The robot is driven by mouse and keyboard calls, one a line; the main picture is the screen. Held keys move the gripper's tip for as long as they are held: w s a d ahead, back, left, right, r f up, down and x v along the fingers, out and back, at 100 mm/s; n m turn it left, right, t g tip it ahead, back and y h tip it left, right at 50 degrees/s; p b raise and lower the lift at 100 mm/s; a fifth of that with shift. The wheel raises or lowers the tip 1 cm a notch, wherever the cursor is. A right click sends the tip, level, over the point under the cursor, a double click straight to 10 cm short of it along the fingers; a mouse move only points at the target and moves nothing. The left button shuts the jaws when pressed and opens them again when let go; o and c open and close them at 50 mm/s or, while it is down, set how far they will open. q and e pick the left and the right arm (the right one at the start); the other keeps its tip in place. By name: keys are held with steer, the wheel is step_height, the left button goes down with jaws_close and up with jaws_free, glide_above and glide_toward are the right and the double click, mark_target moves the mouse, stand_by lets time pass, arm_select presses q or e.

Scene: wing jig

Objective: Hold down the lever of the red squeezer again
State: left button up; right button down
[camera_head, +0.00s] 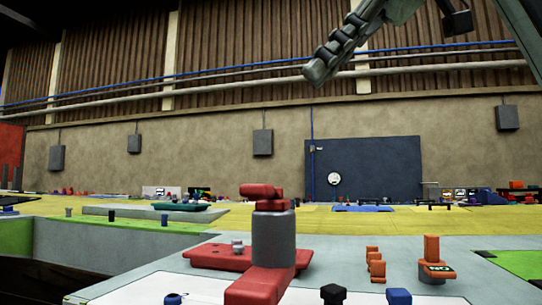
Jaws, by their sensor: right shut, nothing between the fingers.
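The red squeezer (258,287) stands in the near middle of the head view, upright on the grey worktop. It has a grey cylindrical body and a red base. Its red lever (260,191) lies across the top of the cylinder. My right gripper (316,73) comes in from the upper right, raised in the picture well above the lever and a little to its right. It is shut and empty, apart from the lever. My left gripper is not in view.
A flat red plate (210,257) lies behind the squeezer. An orange post on a base (434,262) and small orange blocks (376,265) stand to the right. Small dark knobs (333,294) sit at the front edge.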

glide_above(265, 192)
steer(key=w+d, duration=0.1)
steer(key=w, duration=0.1)
step_height(265, 192, down, 6)
steer(key=f, duration=0.2)
steer(key=shift+s+a+f, duration=0.15)
steer(key=shift+s+f, duration=0.05)
steer(key=shift+f, duration=1)
